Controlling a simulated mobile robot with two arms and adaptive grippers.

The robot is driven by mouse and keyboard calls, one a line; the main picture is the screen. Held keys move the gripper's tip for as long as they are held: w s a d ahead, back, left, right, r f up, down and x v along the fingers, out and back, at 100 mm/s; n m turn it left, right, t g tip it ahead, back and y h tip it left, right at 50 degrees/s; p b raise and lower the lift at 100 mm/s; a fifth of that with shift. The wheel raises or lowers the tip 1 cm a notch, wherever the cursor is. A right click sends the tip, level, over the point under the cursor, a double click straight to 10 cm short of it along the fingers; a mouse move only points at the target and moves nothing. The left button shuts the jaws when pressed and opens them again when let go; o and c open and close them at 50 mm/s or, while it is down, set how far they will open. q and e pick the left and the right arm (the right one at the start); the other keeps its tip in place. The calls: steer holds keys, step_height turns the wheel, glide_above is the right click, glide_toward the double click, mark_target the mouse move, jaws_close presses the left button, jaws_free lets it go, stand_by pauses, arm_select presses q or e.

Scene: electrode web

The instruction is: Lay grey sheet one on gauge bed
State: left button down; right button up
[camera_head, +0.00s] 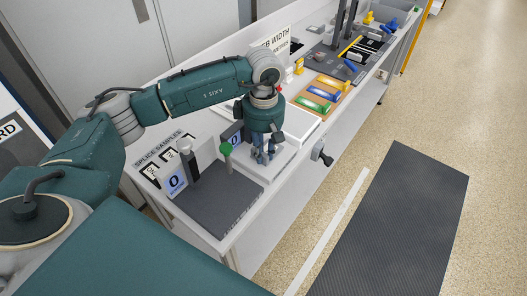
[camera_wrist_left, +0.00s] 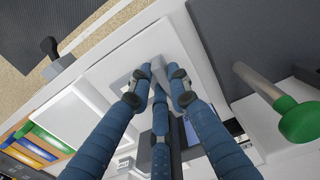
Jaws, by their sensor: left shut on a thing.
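My left gripper (camera_head: 263,157) points down over a pale grey flat plate (camera_head: 278,166), which looks like the gauge bed. In the left wrist view its blue fingers (camera_wrist_left: 160,76) are closed together low over the same pale plate (camera_wrist_left: 153,40). A small thin grey sheet (camera_wrist_left: 121,84) shows at the fingertips, partly hidden by the fingers; it appears to be held there. I cannot tell whether the sheet touches the plate. In the head view the fingers hide the sheet. My right gripper is in neither view.
A green-knobbed post (camera_head: 226,150) stands close left of the gripper; its knob (camera_wrist_left: 300,121) is also near in the wrist view. A dark mat (camera_head: 215,208) and a display reading 0 (camera_head: 175,181) lie left. A white tray (camera_head: 302,122) and coloured blocks (camera_head: 318,93) lie beyond.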

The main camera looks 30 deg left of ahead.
arm_select(q)
steer(key=shift+f+b, duration=0.15)
steer(key=shift+b, duration=0.45)
stand_by(1.3)
stand_by(0.4)
steer(key=c, duration=1)
jaws_free()
steer(key=shift+w+r+p, duration=0.2)
steer(key=shift+r+p, duration=1.1)
steer(key=shift+r, duration=1.3)
step_height(320, 180, up, 2)
steer(key=shift+s+a+r+p, duration=0.1)
steer(key=shift+s+p, duration=0.05)
steer(key=shift+p, duration=0.3)
